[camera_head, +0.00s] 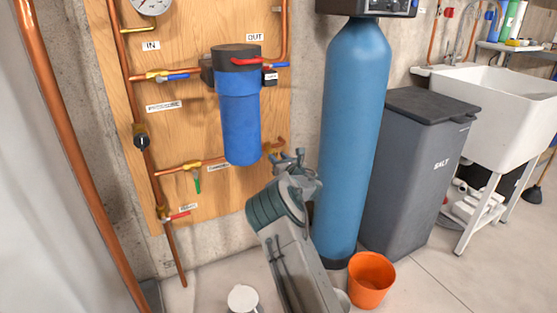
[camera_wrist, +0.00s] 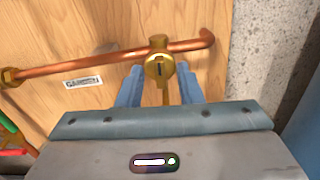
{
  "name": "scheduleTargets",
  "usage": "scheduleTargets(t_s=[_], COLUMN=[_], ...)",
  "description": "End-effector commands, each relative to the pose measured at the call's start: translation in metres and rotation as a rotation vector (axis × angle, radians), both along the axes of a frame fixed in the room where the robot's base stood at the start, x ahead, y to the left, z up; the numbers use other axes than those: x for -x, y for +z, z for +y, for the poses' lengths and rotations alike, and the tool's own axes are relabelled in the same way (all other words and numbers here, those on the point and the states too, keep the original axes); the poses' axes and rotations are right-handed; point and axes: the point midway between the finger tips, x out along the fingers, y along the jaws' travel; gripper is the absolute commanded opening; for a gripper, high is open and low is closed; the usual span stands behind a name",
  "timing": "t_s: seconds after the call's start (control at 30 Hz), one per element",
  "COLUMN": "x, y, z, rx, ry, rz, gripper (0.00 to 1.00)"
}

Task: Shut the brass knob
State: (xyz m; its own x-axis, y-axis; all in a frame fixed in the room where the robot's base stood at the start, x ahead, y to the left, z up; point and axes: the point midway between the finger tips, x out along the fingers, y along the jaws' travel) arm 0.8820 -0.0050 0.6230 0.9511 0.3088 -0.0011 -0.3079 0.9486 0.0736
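The brass knob (camera_wrist: 159,66) sits on a horizontal copper pipe (camera_wrist: 95,63) in the wrist view. Its round face has a dark slot, and a narrow brass piece extends down from it. My gripper (camera_wrist: 161,68) is open, with one blue-grey finger on each side of the knob and visible gaps between. I cannot tell how deep the fingers reach around it. In the head view my gripper (camera_head: 287,156) is at the right end of the lower pipe, and the knob is largely hidden there.
A blue filter housing (camera_head: 240,120) hangs just above and left of my gripper. A tall blue tank (camera_head: 352,130) stands close on the right. A green-handled valve (camera_head: 197,182) and a red-handled valve (camera_head: 178,215) are lower left. An orange bucket (camera_head: 371,280) stands on the floor.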

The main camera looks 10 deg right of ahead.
Motion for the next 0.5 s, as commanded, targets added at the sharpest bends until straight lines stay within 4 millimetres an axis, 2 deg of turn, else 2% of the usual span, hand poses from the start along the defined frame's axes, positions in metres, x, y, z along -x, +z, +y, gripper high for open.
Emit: scheduleTargets(t_s=[0.27,0.4,0.5], x=[-0.0009,-0.0009,-0.0008], y=[0.0002,0.0003,0.0005], z=[0.0002,0.0003,0.0002], rx=[0.000,0.000,0.000], ry=[0.000,0.000,0.000], rz=[0.000,0.000,-0.001], gripper=[0.33,0.00,0.00])
